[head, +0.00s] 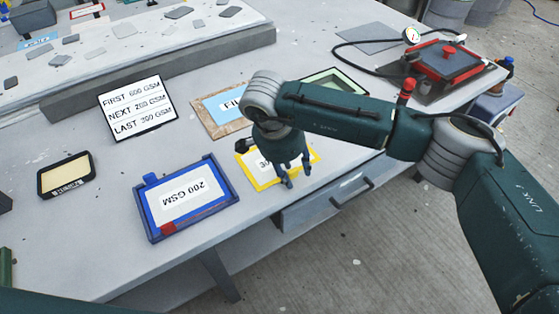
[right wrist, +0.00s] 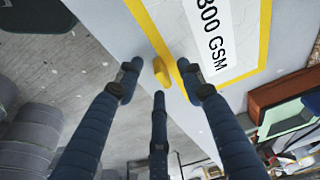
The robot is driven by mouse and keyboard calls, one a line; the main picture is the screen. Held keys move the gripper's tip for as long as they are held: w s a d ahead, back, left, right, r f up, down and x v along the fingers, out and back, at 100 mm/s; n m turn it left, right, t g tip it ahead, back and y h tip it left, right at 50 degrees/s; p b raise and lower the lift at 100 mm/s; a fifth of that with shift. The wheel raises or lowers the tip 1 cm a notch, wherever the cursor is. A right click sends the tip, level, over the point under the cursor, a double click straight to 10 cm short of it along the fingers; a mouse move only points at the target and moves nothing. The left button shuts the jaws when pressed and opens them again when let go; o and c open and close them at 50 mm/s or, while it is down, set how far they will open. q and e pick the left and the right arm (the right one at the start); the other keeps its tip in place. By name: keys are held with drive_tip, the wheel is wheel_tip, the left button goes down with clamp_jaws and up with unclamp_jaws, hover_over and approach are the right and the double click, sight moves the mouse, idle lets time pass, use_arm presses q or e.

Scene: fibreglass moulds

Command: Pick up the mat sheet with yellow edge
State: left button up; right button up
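The mat sheet with yellow edge (head: 262,182) lies on the grey table near its front edge, partly hidden by my right arm. In the right wrist view the sheet (right wrist: 237,60) shows a white label ending in "00 GSM" and a yellow tab (right wrist: 161,72) at its near edge. My right gripper (head: 296,177) points down over the sheet's front edge. In the wrist view its fingers (right wrist: 160,86) are spread, with the tab between their tips. I see no grip on it. My left gripper is out of view.
A blue-framed "200 GSM" sheet (head: 150,216) lies left of it, and a brown-edged sheet (head: 205,118) behind. A sign (head: 137,107) lists weights. A green-framed sheet (head: 358,88) and red press (head: 445,62) are farther right. A drawer handle (head: 352,193) juts out below the table edge.

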drive_tip(key=shift+r, duration=0.1)
clamp_jaws()
drive_tip(key=shift+r, duration=0.1)
wheel_tip(320, 180, up, 20)
drive_tip(key=p, duration=0.8)
